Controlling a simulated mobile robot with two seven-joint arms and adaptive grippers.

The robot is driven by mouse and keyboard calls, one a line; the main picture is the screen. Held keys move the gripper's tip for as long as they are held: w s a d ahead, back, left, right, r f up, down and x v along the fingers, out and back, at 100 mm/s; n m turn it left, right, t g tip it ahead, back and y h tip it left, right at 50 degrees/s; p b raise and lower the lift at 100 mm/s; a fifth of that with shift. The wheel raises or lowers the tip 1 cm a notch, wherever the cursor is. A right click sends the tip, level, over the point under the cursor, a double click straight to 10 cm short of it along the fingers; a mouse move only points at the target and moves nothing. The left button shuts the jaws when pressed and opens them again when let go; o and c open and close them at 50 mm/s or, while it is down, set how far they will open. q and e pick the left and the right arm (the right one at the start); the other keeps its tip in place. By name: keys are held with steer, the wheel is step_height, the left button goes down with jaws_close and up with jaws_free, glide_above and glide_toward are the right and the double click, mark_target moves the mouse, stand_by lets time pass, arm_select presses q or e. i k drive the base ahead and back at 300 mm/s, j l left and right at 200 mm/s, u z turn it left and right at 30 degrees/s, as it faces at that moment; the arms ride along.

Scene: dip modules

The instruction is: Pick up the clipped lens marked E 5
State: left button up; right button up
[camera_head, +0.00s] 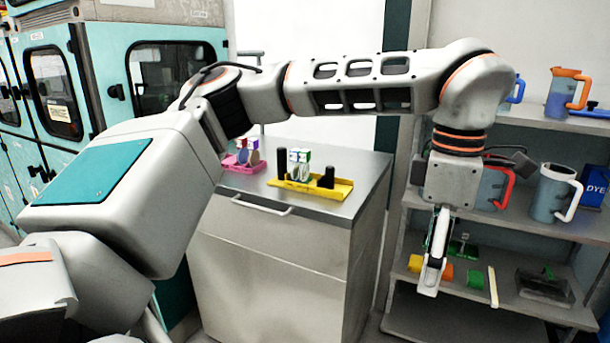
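A yellow tray (335,190) with black posts stands on the grey cabinet top, holding upright white and green clipped pieces (300,165). A pink tray (232,166) to its left holds upright pieces in white and purple (246,153). Any marks on them are too small to read, so I cannot tell which one is E 5. My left gripper (434,277) hangs pointing down in front of the shelves, to the right of the cabinet and apart from both trays. Its fingers are seen nearly side-on, so their opening is unclear. My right gripper is out of view.
The cabinet top (342,163) has bare room around the trays. Shelves on the right hold jugs (553,193), a dark blue DYE box (594,186) and small coloured tools (474,279). Teal machine cabinets (150,60) stand at the left.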

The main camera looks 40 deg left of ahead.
mark_target(304, 155)
steer(key=i+j, duration=0.15)
steer(key=j, duration=0.25)
steer(key=i+j, duration=0.1)
steer(key=j, duration=0.25)
steer(key=i+j, duration=0.15)
steer(key=j, duration=0.25)
steer(key=i+j, duration=0.15)
steer(key=j, duration=0.2)
steer(key=i+j, duration=0.1)
steer(key=j, duration=0.3)
steer(key=i+j, duration=0.15)
steer(key=j, duration=0.2)
steer(key=i+j, duration=0.15)
steer(key=j, duration=0.25)
